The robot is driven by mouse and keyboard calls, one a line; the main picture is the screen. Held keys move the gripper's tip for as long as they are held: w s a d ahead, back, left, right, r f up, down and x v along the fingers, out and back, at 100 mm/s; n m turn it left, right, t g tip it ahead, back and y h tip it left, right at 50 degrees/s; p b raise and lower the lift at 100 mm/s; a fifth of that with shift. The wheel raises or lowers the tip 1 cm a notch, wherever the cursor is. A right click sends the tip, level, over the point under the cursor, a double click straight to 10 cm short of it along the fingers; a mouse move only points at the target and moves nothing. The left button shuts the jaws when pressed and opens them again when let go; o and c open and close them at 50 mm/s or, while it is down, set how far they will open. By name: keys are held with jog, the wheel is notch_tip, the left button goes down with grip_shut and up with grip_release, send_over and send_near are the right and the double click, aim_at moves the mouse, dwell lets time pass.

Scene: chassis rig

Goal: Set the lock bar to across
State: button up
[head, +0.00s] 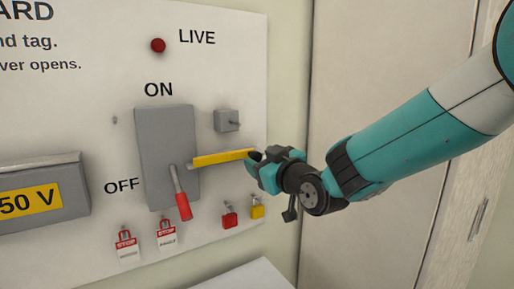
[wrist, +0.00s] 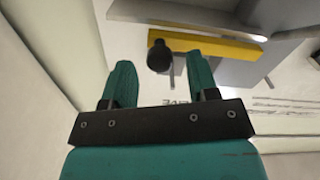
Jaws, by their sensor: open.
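The yellow lock bar (head: 222,158) lies roughly level on the board, its left end at the right edge of the grey switch box (head: 152,140) and the rest reaching right, away from the box. It also shows in the wrist view (wrist: 225,47), with a black knob (wrist: 160,57) at its end. My gripper (head: 262,168) is open at the bar's right end. In the wrist view the knob appears between and just beyond my fingertips (wrist: 160,75); contact cannot be told. The lever with its red handle (head: 183,205) points down, near OFF.
A red lamp (head: 158,45) sits beside LIVE. A small grey block (head: 227,120) is above the bar. Red (head: 230,217) and yellow (head: 257,207) padlocks hang below it. Two tags (head: 166,235) hang lower left. A grey 50 V box (head: 40,195) juts out at left.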

jog(key=shift+p+x, duration=0.3)
jog(key=shift+x, duration=1.05)
